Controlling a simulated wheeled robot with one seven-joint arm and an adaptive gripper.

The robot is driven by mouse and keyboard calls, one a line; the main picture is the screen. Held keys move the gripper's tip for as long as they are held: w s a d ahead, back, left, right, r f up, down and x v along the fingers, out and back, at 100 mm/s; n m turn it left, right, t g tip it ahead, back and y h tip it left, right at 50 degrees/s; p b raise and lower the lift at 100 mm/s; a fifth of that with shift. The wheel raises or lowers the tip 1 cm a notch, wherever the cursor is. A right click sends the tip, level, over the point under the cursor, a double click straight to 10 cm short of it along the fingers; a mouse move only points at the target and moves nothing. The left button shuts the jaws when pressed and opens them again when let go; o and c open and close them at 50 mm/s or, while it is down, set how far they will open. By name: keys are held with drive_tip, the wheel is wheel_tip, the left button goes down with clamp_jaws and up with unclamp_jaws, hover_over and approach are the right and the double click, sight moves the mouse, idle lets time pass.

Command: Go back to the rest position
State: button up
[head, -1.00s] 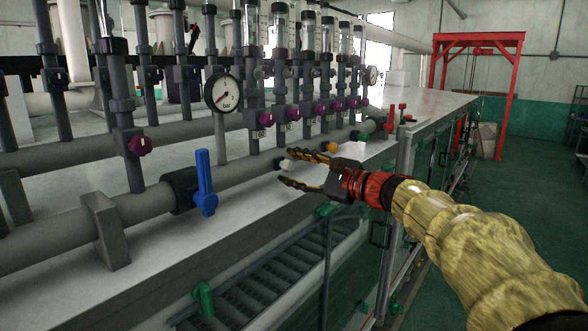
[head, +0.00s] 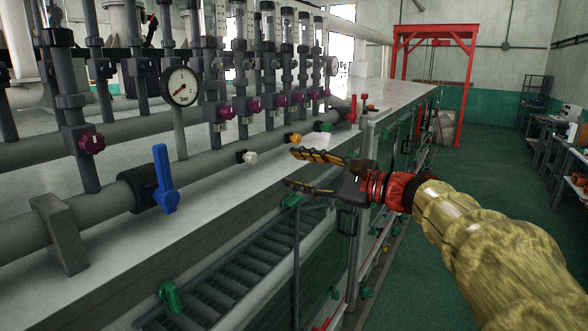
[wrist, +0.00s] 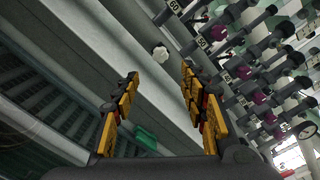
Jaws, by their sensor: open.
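My gripper (head: 298,170) is open and empty, its two yellow-and-black fingers spread apart, in front of the edge of the wet line's bench. In the wrist view my gripper (wrist: 160,100) also shows open, with nothing between the fingers. A white knob (head: 248,157) on the lower grey pipe is to the left of the fingertips and apart from them. It also shows in the wrist view (wrist: 160,53), beyond the fingers.
A blue lever valve (head: 165,180) and a pressure gauge (head: 181,86) stand to the left. Purple knobs (head: 225,112) sit below the flow tubes. A yellow knob (head: 294,138) is just behind my gripper. Green floor (head: 480,190) on the right is clear up to side tables (head: 570,130).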

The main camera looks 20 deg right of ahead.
idle(0.3)
drive_tip(key=s+a+f+n+g+h, duration=0.1)
drive_tip(key=s+f+n+g+h, duration=0.3)
drive_tip(key=f, duration=0.7)
drive_tip(key=s+a+f+n+g+h, duration=0.1)
drive_tip(key=s+f+n+g, duration=0.3)
drive_tip(key=f, duration=0.6)
drive_tip(key=s+a+f+n+g+h+b, duration=0.1)
drive_tip(key=s+f+n+h, duration=0.25)
drive_tip(key=s+f, duration=0.4)
drive_tip(key=s+a+f+n+g+h+b, duration=0.15)
drive_tip(key=s+f+n, duration=0.25)
drive_tip(key=s, duration=0.7)
drive_tip(key=shift+s+a+r+n+t+h, duration=0.1)
drive_tip(key=shift+s+a+r+n+t, duration=0.15)
drive_tip(key=shift+s+a+n, duration=0.35)
drive_tip(key=shift+s+a+r+n+t+h, duration=0.1)
drive_tip(key=shift+s+a+n+t, duration=0.15)
drive_tip(key=shift+s+a+n, duration=0.3)
drive_tip(key=shift+s+a+r+n+t+h, duration=0.1)
drive_tip(key=shift+s+a+r+n+t, duration=0.15)
drive_tip(key=shift+s+a+n, duration=0.3)
